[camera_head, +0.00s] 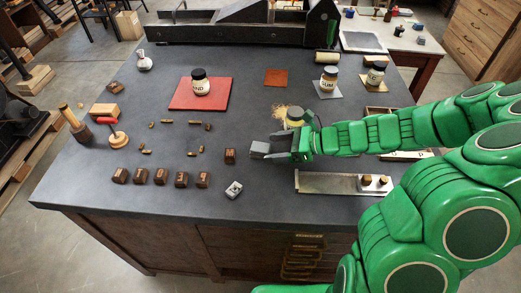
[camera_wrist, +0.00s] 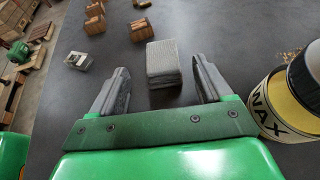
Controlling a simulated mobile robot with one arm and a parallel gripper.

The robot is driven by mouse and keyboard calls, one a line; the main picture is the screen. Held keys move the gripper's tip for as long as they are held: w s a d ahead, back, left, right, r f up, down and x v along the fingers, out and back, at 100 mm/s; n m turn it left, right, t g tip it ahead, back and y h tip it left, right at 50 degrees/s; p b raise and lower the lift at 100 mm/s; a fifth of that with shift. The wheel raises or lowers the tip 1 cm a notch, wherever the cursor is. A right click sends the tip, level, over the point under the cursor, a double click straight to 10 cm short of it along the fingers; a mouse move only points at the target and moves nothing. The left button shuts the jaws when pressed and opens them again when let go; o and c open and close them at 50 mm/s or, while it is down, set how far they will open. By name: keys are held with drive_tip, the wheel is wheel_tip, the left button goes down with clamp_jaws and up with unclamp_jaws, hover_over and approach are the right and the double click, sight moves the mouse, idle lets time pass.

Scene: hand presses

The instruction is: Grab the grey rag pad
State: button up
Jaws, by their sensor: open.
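The grey rag pad (camera_wrist: 163,62) is a small block with a pale grey top, lying on the dark table ahead of my gripper in the wrist view. In the head view the pad (camera_head: 260,148) shows at the left end of my gripper. My gripper (camera_wrist: 163,80) is open, with one finger on each side of the near part of the pad. Gaps show between the pad and both fingers. Whether the fingertips are at table height is hard to tell. In the head view my gripper (camera_head: 275,149) partly hides the pad.
A wax jar (camera_wrist: 285,105) stands close to the right of my gripper. A wooden block (camera_wrist: 141,29) lies just beyond the pad, and a small metal piece (camera_wrist: 78,60) lies to the left. A steel composing tray (camera_head: 335,184) lies on the near side. The table between the pad and the red mat (camera_head: 180,100) holds small brass pieces.

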sight(264, 148)
drive_tip(key=shift+x, duration=2.25)
drive_tip(key=c, duration=1)
drive_tip(key=shift+r, duration=0.1)
drive_tip(key=shift+c, duration=0.2)
